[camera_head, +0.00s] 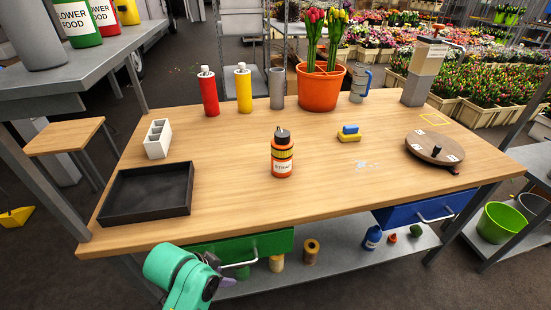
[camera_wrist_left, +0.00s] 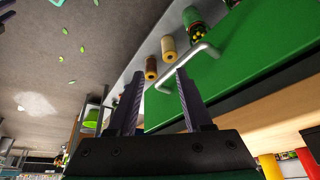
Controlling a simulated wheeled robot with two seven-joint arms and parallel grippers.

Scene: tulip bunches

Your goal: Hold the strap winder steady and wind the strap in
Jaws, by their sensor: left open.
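The strap winder (camera_head: 282,157), an orange and black canister with a white label reading STRAP and a dark top, stands upright mid-table. No loose strap end can be made out. My left gripper (camera_head: 226,272) is low at the table's front, by the handle of the green drawer, well away from the winder. In the left wrist view its two dark fingers (camera_wrist_left: 158,74) are apart. The metal drawer handle (camera_wrist_left: 190,66) shows partly between them; I cannot tell whether they touch it. The winder is not in the left wrist view. My right gripper is not in view.
The green drawer (camera_head: 262,246) and blue drawer (camera_head: 425,211) are at the table's front. A black tray (camera_head: 148,193) lies left, a round wooden turntable (camera_head: 435,147) right. Bottles and an orange tulip pot (camera_head: 320,88) line the back. Table around the winder is clear.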

